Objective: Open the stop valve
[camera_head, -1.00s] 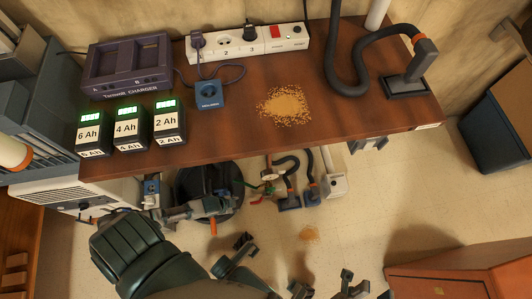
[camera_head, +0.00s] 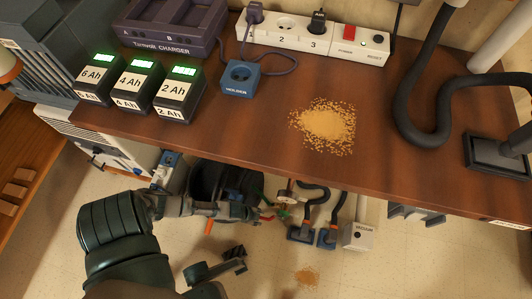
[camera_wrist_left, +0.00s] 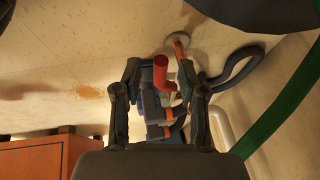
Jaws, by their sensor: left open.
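The stop valve sits low under the bench, on pipework beside a dark drum. Its red handle (camera_head: 268,217) is small and partly hidden in the head view. In the left wrist view the red handle (camera_wrist_left: 187,74) shows large, between or just beyond the fingers; I cannot tell whether they touch it. My left gripper (camera_head: 256,211) reaches in from the left under the bench. In the left wrist view its fingers (camera_wrist_left: 160,88) are spread apart and hold nothing. Of my right gripper, only a dark jointed part (camera_head: 215,270) may show at the bottom edge.
The bench top (camera_head: 250,145) overhangs the valve. The dark drum (camera_head: 205,182) stands left of it; hoses with blue-grey ends (camera_head: 300,234) and a white box (camera_head: 358,236) stand to the right. Open floor (camera_head: 400,265) lies in front, with a small spill (camera_head: 307,275).

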